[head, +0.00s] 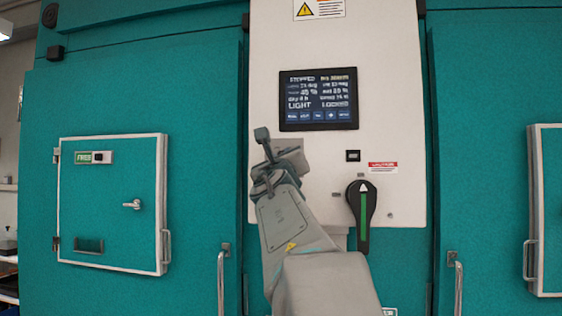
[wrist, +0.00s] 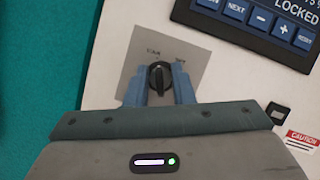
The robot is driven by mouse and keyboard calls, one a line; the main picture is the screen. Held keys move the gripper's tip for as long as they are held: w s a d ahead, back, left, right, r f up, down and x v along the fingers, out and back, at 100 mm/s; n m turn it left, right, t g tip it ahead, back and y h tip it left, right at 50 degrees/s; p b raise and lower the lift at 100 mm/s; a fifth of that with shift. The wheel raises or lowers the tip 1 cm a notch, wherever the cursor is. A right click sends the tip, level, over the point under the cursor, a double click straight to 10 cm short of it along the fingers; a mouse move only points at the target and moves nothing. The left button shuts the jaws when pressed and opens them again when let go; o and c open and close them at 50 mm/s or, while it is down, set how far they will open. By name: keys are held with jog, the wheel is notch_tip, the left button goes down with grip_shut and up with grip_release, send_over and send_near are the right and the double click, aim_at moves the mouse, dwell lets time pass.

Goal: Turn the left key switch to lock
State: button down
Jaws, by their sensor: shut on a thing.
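The key switch (wrist: 159,76) is a black knob on a grey plate with small, hardly legible labels. In the wrist view its bar points roughly up the picture. My gripper (wrist: 160,88) is shut on the knob, one blue-grey finger on each side. In the head view my gripper (head: 278,152) is at the white panel, below the left part of the screen. It hides the knob there, and only part of the grey plate (head: 292,146) shows. The screen (head: 318,99) shows the words LIGHT and LOCKED.
A large black rotary handle (head: 362,204) with a green stripe sits lower right on the white panel (head: 400,60), under a red caution label (head: 383,167). Teal doors flank the panel. A small hatch (head: 110,205) with a lever is at left. Pull handles (head: 222,280) stick out below.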

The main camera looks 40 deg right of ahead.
jog(key=shift+n+y, duration=0.4)
jog(key=shift+n, duration=0.7)
jog(key=c, duration=1.6)
grip_release()
jog(key=b+v, duration=0.1)
jog(key=v, duration=1.3)
jog(key=shift+d+f, duration=0.1)
